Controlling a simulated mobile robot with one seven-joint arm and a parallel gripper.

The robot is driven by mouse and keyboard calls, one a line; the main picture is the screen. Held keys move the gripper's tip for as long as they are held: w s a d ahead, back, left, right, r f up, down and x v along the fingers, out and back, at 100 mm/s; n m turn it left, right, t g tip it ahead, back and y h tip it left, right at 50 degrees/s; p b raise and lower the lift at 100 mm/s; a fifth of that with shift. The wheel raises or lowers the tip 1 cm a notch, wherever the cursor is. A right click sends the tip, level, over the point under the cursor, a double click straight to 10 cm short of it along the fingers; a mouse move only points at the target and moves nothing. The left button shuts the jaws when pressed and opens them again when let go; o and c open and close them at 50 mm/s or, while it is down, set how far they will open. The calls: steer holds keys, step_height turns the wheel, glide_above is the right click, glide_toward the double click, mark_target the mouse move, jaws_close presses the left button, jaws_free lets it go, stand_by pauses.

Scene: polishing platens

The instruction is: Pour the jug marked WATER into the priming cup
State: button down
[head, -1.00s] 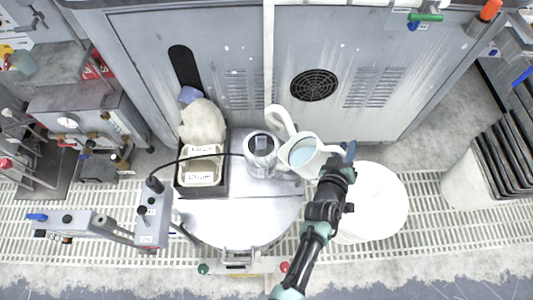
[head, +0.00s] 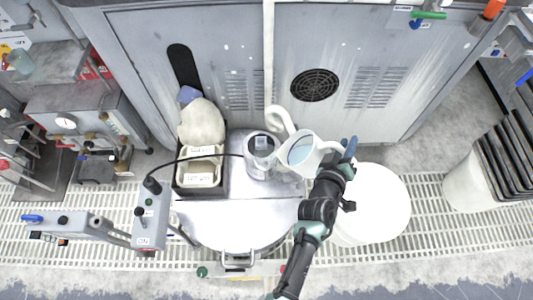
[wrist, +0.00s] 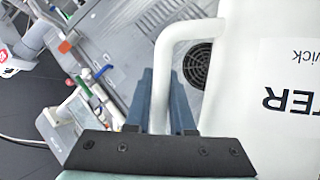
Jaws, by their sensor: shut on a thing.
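A white jug (head: 322,154) hangs right of the priming cup, its mouth turned up and left in the head view, with pale blue liquid inside. It also shows large in the wrist view (wrist: 280,125), with upside-down lettering ending in "TER"; the rest of the word is cut off. My gripper (head: 347,150) is shut on the jug's white handle, which runs between the blue fingers in the wrist view (wrist: 165,100). The priming cup appears to be the clear, grey-rimmed cup (head: 262,142) on the metal surface. The jug's lip is close to its right side; I see no stream.
A dark tray (head: 178,185) with cream containers stands left of the cup. A control box (head: 152,215) on a jointed arm, with a black cable, stands front left. A round white surface (head: 385,205) lies right of my arm. A grey cabinet wall (head: 230,50) closes the back.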

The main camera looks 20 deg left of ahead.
steer(key=shift+a+r+n+t+h+b, duration=0.15)
steer(key=shift+a+r+n+h+b, duration=0.2)
steer(key=shift+r, duration=0.45)
steer(key=shift+a+r+n+t+h+b, duration=0.15)
steer(key=shift+a+r+n+b, duration=0.25)
steer(key=shift+r, duration=0.35)
stand_by(0.5)
steer(key=shift+s+a+r+n+b, duration=0.1)
steer(key=shift+a+r+n+b, duration=0.2)
steer(key=shift+r, duration=0.2)
steer(key=shift+s+a+r+n+b, duration=0.1)
steer(key=shift+a+r+n+b, duration=0.2)
steer(key=shift+r, duration=0.2)
stand_by(4.6)
